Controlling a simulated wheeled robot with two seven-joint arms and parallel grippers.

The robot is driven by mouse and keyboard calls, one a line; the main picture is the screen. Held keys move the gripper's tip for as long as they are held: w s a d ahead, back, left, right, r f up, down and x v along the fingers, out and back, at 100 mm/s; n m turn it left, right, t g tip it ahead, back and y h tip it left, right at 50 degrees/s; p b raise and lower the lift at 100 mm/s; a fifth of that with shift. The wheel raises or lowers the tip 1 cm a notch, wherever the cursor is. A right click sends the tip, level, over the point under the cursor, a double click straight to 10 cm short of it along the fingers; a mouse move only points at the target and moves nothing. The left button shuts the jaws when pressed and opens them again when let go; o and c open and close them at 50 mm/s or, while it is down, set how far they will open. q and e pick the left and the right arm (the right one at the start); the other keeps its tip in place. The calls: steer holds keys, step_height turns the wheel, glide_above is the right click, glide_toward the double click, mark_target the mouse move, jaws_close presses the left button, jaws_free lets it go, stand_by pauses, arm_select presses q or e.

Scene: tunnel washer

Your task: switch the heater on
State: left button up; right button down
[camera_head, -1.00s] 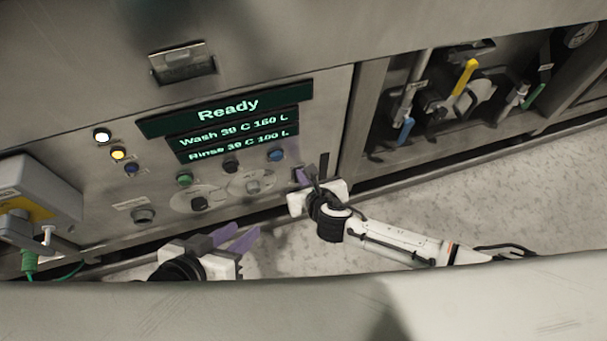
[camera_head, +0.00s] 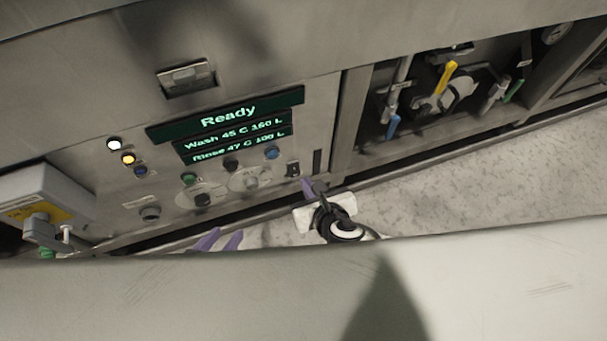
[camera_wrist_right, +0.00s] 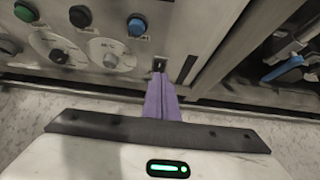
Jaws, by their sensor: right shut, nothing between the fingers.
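The control panel has a small black rocker switch (camera_head: 292,169) at its lower right, and it also shows in the right wrist view (camera_wrist_right: 159,65). Its label is too small to read, so I cannot tell for sure that it is the heater switch. My right gripper (camera_head: 308,187) is shut and empty. Its purple fingertips (camera_wrist_right: 158,78) are just below the switch; I cannot tell whether they touch it. The display (camera_head: 230,130) reads "Ready", "Wash 45 C 160 L" and what looks like "Rinse 47 C 100 L". My left gripper (camera_head: 218,240) is open and empty, partly hidden at the lower edge.
White (camera_head: 114,144) and amber (camera_head: 128,159) lamps are lit. Knobs, a green button (camera_head: 189,178) and a blue button (camera_head: 271,152) sit near the switch. A grey box (camera_head: 45,195) juts out at left. Valves with a yellow handle (camera_head: 447,77) are at right.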

steer(key=shift+s+d+r+p, duration=0.1)
steer(key=shift+s+r+p, duration=0.1)
steer(key=shift+s+r, duration=0.3)
steer(key=shift+s+d+r+p, duration=0.15)
steer(key=shift+s+r, duration=0.1)
steer(key=shift+r, duration=0.45)
steer(key=shift+a, duration=0.1)
